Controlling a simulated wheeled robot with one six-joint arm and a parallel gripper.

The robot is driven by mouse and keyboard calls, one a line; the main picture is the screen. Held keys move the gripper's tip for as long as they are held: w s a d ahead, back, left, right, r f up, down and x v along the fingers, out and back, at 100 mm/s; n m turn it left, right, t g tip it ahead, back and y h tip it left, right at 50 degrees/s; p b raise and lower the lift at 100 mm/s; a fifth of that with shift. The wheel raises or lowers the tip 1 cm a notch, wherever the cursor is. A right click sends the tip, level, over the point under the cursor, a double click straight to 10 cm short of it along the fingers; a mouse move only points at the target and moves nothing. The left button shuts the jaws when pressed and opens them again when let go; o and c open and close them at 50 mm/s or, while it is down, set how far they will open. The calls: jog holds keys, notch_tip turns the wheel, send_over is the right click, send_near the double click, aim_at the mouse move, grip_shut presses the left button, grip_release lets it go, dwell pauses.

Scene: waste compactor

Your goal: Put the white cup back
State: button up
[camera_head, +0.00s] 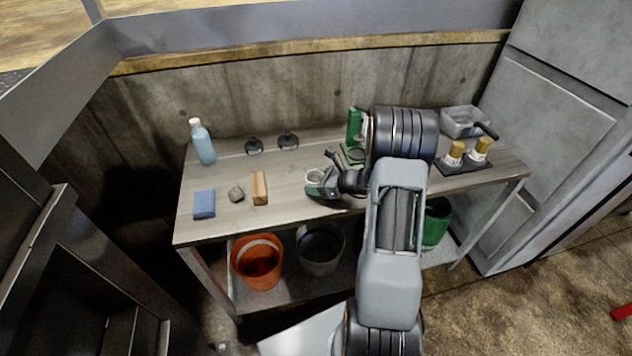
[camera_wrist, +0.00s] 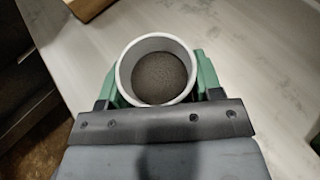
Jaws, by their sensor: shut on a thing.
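The white cup (camera_wrist: 158,43) is between the two green-tipped fingers of my gripper (camera_wrist: 158,75) in the wrist view. Its round rim faces the camera, and dark grainy material shows inside it. In the head view the cup (camera_head: 314,176) is near the front edge of the table (camera_head: 285,188), in the fingers of my gripper (camera_head: 317,184), which is shut on it. I cannot tell whether the cup's base touches the tabletop. A green stand (camera_head: 354,133) is at the back of the table, partly hidden by my arm.
A wooden block (camera_head: 259,188), a small stone (camera_head: 236,193), a blue sponge (camera_head: 204,204) and a blue bottle (camera_head: 202,142) are on the left. A grey bin (camera_head: 464,122) and a dark tray (camera_head: 446,167) with two yellow-topped items are on the right. Buckets stand below.

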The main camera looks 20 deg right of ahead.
jog(key=shift+f, duration=0.2)
jog(key=o, duration=1)
jog(key=shift+o, duration=0.2)
